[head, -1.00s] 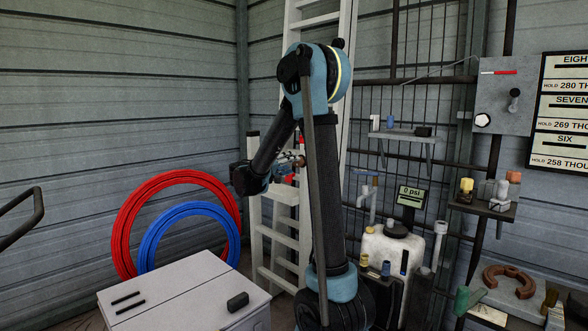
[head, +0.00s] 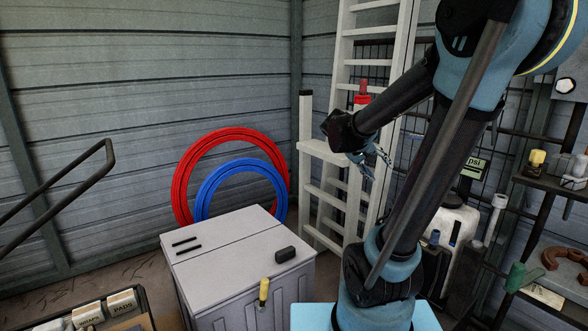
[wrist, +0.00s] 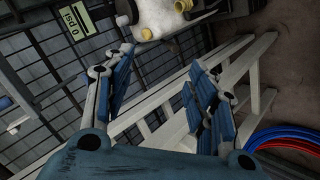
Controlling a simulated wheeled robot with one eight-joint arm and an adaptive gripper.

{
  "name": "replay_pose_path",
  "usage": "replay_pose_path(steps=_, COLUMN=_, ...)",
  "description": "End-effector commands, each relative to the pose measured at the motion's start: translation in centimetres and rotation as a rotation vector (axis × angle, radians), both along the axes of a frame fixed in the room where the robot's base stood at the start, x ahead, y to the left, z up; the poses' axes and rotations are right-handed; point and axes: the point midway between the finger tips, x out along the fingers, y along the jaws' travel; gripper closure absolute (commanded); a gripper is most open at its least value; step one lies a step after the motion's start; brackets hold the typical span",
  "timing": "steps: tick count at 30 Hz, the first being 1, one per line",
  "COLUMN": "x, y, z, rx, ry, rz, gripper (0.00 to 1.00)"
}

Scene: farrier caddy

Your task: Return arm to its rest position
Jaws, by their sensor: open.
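My gripper (head: 370,160) hangs at the end of my folded arm in the head view, in front of the white ladder. In the wrist view its two blue fingers (wrist: 160,95) stand wide apart with nothing between them. My arm rises from its blue base at the lower right of the head view, bends at the top and reaches back down to the left. The gripper is in the air, and I see no contact with the ladder.
A white ladder (head: 311,165) stands behind my gripper. A white tank (head: 456,235) and shelf (head: 545,183) are at right.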

Motion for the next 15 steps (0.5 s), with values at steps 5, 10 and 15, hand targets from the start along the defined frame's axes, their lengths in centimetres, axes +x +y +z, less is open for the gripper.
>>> replay_pose_path(steps=5, x=-5.4, y=0.3, z=-2.9, rx=0.137, ry=0.069, rz=-0.002, gripper=0.48)
replay_pose_path(steps=10, x=-10.0, y=1.5, z=-5.7, rx=0.272, ry=0.126, rz=0.006, gripper=0.48)
replay_pose_path(steps=15, x=-14.4, y=3.3, z=-8.5, rx=0.409, ry=0.171, rz=0.020, gripper=0.48)
